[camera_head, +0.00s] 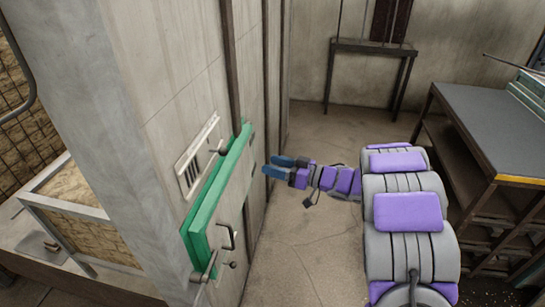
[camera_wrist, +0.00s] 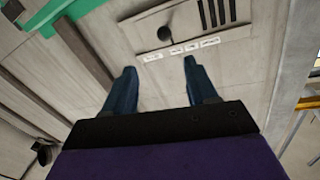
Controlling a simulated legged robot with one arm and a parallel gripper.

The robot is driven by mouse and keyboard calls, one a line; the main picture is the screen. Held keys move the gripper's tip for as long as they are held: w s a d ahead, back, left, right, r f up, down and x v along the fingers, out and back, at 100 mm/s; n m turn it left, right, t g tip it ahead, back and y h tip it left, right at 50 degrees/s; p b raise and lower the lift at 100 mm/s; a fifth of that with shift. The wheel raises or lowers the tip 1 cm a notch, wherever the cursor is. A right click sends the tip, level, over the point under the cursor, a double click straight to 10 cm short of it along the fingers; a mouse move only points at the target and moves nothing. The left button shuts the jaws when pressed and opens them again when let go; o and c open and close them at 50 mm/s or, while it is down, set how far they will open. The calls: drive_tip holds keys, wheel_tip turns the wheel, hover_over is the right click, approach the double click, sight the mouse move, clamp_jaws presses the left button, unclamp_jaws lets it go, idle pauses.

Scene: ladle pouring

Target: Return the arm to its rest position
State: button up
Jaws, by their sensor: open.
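My gripper (camera_head: 279,168) is at the end of my purple and grey arm, in the middle of the head view. Its two blue fingers are apart, with nothing between them. The fingers point left toward the grey wall cabinet and are close to it; I cannot tell whether they touch it. In the wrist view my gripper (camera_wrist: 158,82) also shows open and empty, with the cabinet face beyond it. No ladle shows in either view.
A green panel (camera_head: 215,195) with handles stands out from the grey cabinet (camera_head: 165,75) at left. A dark workbench (camera_head: 480,118) stands at right, and a small table (camera_head: 372,47) at the back. Bare floor (camera_head: 310,240) lies between the cabinet and my arm.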

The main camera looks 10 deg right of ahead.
drive_tip(key=w+d+r+m+t+h, duration=0.4)
drive_tip(key=w+d+h, duration=0.1)
drive_tip(key=d+h, duration=0.55)
drive_tip(key=s+d+m+g+h+b, duration=0.1)
drive_tip(key=s+d+m+g+h, duration=0.1)
drive_tip(key=s+d+m+h, duration=0.5)
drive_tip(key=s+a+f+g, duration=0.2)
drive_tip(key=s+a+g, duration=0.2)
drive_tip(key=s, duration=1)
drive_tip(key=s+a+f+n+g+y, duration=0.1)
drive_tip(key=s+a+g, duration=0.3)
drive_tip(key=s, duration=1.1)
drive_tip(key=s+a+f+g+y+b, duration=0.1)
drive_tip(key=s+a+f+g, duration=0.2)
drive_tip(key=s, duration=1.1)
drive_tip(key=a+g, duration=0.2)
drive_tip(key=a, duration=0.1)
drive_tip(key=shift+s+a+n, duration=0.2)
drive_tip(key=shift+a+n, duration=0.1)
drive_tip(key=shift+a, duration=0.05)
